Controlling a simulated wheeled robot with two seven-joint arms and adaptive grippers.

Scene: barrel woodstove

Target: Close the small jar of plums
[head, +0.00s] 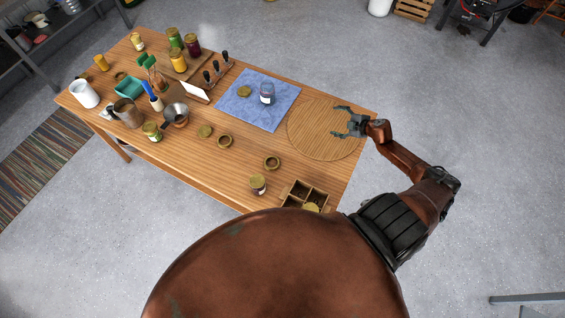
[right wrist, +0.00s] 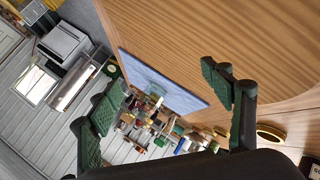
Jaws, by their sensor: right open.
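My right gripper (head: 338,121) is open and empty over the right part of the round wooden board (head: 307,140), to the right of the jar. Its spread fingers also show in the right wrist view (right wrist: 168,100), with nothing between them. My left gripper is not in view.
Loose lids or rings (head: 224,141) lie at the table's front. A tool rack (head: 212,76) and several jars stand beyond the mat. The round board is otherwise clear.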

